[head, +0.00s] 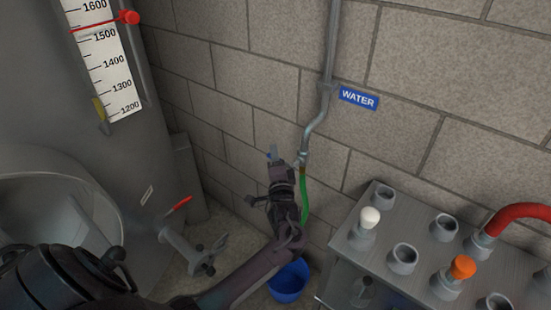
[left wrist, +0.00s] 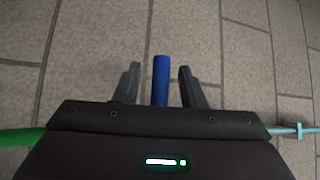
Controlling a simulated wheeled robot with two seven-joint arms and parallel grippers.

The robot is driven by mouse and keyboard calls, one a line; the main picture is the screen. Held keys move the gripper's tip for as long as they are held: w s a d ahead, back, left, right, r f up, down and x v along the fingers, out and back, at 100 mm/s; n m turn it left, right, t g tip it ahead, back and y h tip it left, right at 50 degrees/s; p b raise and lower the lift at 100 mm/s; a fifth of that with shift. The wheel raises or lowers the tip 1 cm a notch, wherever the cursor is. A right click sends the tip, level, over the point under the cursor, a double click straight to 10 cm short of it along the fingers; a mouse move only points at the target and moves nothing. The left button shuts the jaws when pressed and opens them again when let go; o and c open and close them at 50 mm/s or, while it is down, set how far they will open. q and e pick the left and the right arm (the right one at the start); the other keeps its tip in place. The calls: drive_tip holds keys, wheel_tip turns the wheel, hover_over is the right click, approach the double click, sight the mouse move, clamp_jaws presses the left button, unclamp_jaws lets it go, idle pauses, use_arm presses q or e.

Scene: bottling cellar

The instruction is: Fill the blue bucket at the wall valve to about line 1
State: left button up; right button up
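The blue bucket (head: 288,284) stands on the floor by the wall, partly hidden by my left arm. Its level lines and any water in it cannot be made out. A grey pipe (head: 330,60) comes down the wall beside the blue WATER sign (head: 358,97) to the valve, which my gripper partly covers. A green hose (head: 304,200) hangs below it towards the bucket. My left gripper (head: 274,154) is at the valve. In the left wrist view, its fingers (left wrist: 158,85) are apart on either side of the blue valve handle (left wrist: 161,75), with gaps on both sides. My right gripper is out of view.
A grey rack with several round sockets (head: 403,258), white and orange plugs and a red hose (head: 520,213) stands at the right. A large grey tank (head: 75,140) with a level scale (head: 107,62) and a red-handled outlet valve (head: 180,205) is at the left.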

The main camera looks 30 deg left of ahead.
use_arm(q)
drive_tip(key=shift+c, duration=0.4)
clamp_jaws()
